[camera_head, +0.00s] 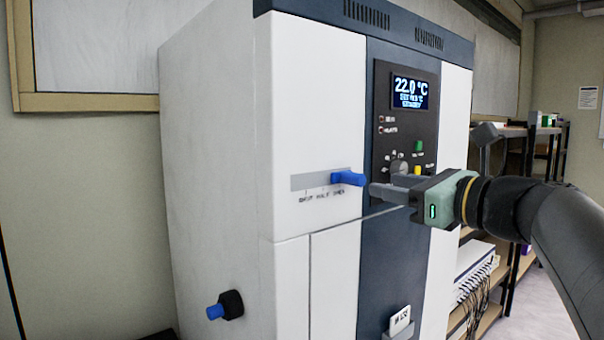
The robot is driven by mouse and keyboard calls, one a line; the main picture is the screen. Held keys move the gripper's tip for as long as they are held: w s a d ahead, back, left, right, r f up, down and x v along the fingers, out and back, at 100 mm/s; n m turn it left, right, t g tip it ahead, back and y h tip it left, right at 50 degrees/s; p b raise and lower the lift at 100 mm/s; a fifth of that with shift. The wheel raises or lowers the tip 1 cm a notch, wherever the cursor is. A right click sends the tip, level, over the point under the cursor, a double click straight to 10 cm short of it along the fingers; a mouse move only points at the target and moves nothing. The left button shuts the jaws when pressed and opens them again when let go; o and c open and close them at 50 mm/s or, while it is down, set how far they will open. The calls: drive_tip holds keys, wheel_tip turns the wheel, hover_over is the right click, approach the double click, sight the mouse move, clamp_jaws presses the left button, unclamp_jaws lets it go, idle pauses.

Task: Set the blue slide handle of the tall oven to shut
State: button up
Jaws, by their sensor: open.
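The tall oven (215,150) is a white cabinet with a dark blue vertical band, and it fills the middle of the view. Its blue slide handle (348,178) sticks out from a grey horizontal slot (308,181) on the white front. Small labels under the slot read SHUT, HALF and OPEN from left to right. The handle stands at the right end, by OPEN. My gripper (380,186) is open, just right of the handle, with its grey fingers pointing left towards it. A small gap seems to show between handle and fingertips; the depth between them is hard to tell.
A control panel (383,110) with a lit 22.0 °C display and several buttons and a knob is behind and above my gripper. A second blue-tipped knob (228,304) juts from the oven's lower left side. Shelves (486,300) stand at right. The white front around the slot is clear.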

sight(362, 180)
drive_tip(key=p+x, duration=0.1)
drive_tip(key=x, duration=0.6)
drive_tip(key=shift+w, duration=0.1)
